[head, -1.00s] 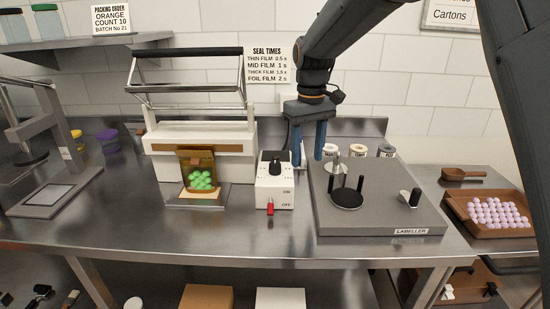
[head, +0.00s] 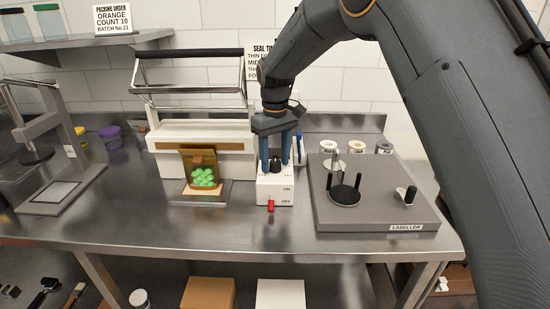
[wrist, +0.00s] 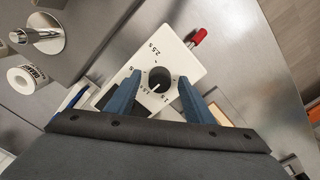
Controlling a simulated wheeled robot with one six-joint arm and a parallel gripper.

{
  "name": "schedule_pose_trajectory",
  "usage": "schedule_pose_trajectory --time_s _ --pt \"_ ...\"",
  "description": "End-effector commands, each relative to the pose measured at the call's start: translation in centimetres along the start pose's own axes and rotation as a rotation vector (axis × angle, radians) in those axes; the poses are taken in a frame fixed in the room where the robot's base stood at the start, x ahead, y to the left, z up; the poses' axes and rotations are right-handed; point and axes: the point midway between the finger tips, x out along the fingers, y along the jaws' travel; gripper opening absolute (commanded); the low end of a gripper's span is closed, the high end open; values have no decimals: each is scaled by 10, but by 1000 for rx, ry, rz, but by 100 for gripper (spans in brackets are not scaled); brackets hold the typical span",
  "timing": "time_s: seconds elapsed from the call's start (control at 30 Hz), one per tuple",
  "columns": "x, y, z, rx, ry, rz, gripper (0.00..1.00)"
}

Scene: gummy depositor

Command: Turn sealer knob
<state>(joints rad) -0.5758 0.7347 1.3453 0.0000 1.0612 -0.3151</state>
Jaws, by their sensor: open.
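The sealer's white control box (head: 275,190) stands on the steel bench. Its black knob (head: 275,166) is on top, and it also shows in the wrist view (wrist: 159,77) with a white pointer line and seconds marks around it. My gripper (head: 276,168) points down over the box, with its blue fingers open on either side of the knob. In the wrist view my gripper (wrist: 160,95) has a finger to each side of the knob, with gaps visible. The red switch (head: 271,205) is on the box front, near the OFF mark. The white sealer (head: 205,145) stands left of the box.
An open brown pouch of green gummies (head: 203,177) sits before the sealer. The grey labeller (head: 372,210) stands close on the right of the box. The seal times sign (head: 261,62) is partly hidden behind my arm. The bench front is clear.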

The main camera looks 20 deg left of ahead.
Motion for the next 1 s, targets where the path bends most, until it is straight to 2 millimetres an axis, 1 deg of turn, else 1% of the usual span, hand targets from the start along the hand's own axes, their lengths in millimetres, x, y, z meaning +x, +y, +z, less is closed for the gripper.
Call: schedule_pose_trajectory --time_s 0.27,0.5,0.77,1.0 --pt "2 0 0 0 0 0 48" --pt "2 0 0 0 0 0 7" --pt "2 0 0 -21 0 0 7" --pt "2 0 -1 -131 0 0 7"
